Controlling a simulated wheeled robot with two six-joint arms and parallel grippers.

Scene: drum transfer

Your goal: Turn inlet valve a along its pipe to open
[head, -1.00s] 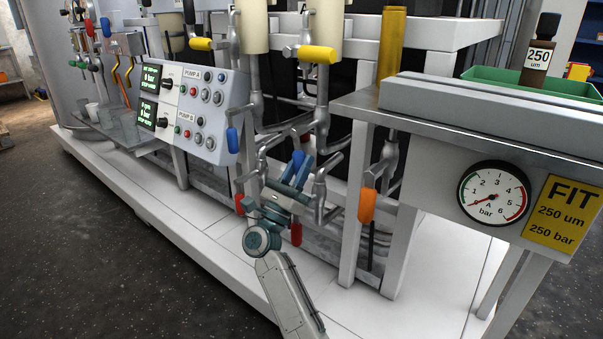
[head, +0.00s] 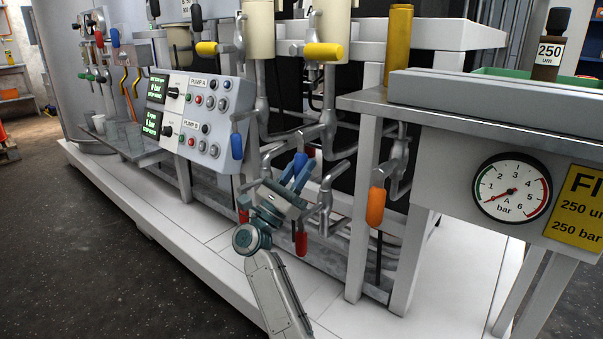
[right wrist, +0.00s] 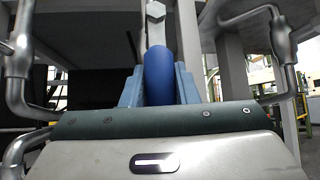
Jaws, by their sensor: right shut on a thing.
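My right gripper (head: 296,176) is at a blue valve handle (head: 299,162) among the lower pipes, near the middle of the head view. In the right wrist view the blue handle (right wrist: 158,76) stands upright between the two blue jaws, which are shut on it. A metal lever with a hex nut (right wrist: 155,12) runs up from the handle. Another blue handle (head: 237,146) hangs to the left, beside the pump panel. No label shows which of them is inlet valve a. My left gripper is not in view.
Red handles (head: 301,243) hang just below the gripper, and an orange handle (head: 376,206) hangs to its right. Yellow handles (head: 323,52) sit above. The pump panel (head: 200,115) is at left, the pressure gauge (head: 512,187) at right. Pipes crowd the jaws on both sides.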

